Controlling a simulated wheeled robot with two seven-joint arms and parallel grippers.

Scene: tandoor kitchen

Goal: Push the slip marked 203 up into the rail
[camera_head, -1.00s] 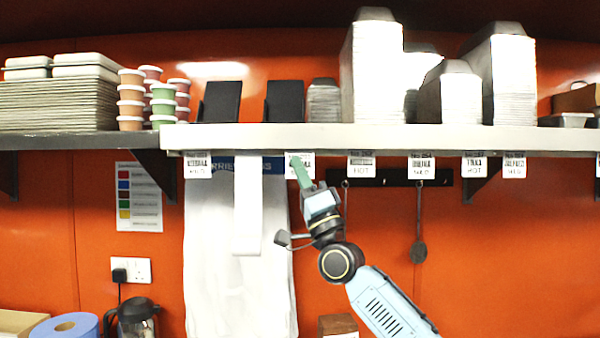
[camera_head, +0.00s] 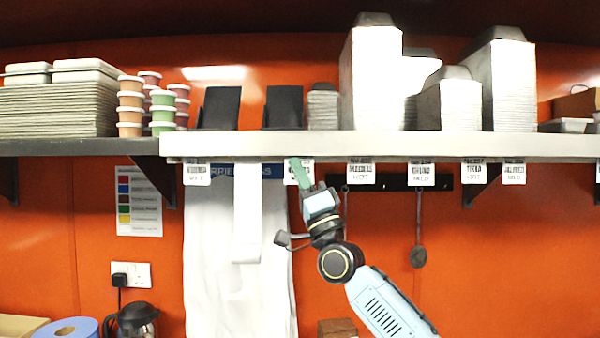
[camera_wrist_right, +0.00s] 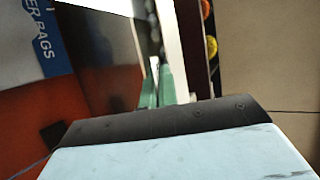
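A row of white printed slips hangs from the shelf's front rail (camera_head: 400,145) in the head view. My right gripper (camera_head: 296,161) is raised in front of the second slip from the left (camera_head: 291,176), and its green fingers cover part of that slip's print. Its number cannot be read here. Contact between fingertips and slip cannot be told. In the right wrist view the two green fingers (camera_wrist_right: 158,88) lie close together, with nothing clearly held between them. Other slips hang to the left (camera_head: 197,174) and right (camera_head: 360,173). My left gripper is not in view.
White carrier bags (camera_head: 215,260) hang below the shelf, just left of my right gripper. A black hook bar (camera_head: 390,182) with a hanging utensil (camera_head: 418,255) is on the orange wall to the right. Stacked white containers (camera_head: 370,80) and dark boxes (camera_head: 284,107) stand on the shelf.

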